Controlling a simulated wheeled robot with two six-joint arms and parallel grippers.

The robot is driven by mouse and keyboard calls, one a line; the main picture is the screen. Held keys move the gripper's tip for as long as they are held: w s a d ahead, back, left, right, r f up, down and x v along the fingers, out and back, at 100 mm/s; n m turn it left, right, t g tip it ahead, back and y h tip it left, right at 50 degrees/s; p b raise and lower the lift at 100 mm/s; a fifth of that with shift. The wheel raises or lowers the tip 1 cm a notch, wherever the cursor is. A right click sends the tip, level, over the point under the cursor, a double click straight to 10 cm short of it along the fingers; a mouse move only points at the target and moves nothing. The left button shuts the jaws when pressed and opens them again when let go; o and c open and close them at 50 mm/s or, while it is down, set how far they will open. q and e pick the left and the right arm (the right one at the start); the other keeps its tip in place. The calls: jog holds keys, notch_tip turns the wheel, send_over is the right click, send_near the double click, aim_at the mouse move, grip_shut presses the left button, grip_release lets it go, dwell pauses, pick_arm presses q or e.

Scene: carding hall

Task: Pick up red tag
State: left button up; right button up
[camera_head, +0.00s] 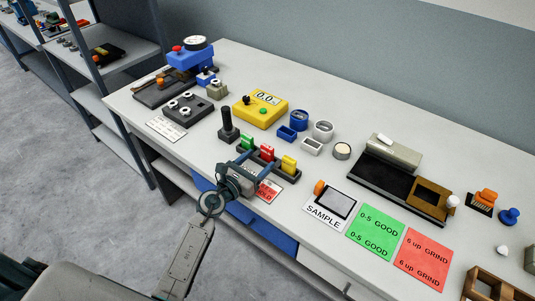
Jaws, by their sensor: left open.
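A red tag (267,152) stands upright in a dark rack, between a green tag (246,142) and a yellow tag (288,164). My left gripper (258,160) reaches in from the front with its two fingers apart. Its fingertips are at the rack, one on either side of the red tag in the picture. Whether they touch it I cannot tell. The gripper hides part of the rack and of a red and white card (269,191) on the bench. My right gripper is not in view.
A black upright handle (228,126) stands close left of the rack. Behind it are a yellow meter (260,109) and small blue and grey cups. To the right lie a SAMPLE card (325,213), a green card (375,232) and a red card (423,259). The bench's front edge is close.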

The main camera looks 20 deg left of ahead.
aim_at(266, 153)
pick_arm(q)
jog(key=shift+w+d+r, duration=0.15)
jog(key=shift+w+r, duration=0.05)
jog(key=shift+w, duration=0.2)
jog(key=p+x, duration=0.1)
jog(key=x, duration=0.2)
jog(key=shift+w+d+r, duration=0.15)
jog(key=shift+w+r, duration=0.05)
jog(key=shift+w, duration=0.05)
jog(key=shift+w+d+f, duration=0.1)
jog(key=shift+w+d, duration=0.05)
jog(key=shift+w, duration=0.3)
jog(key=shift+s, duration=0.1)
jog(key=c, duration=1.1)
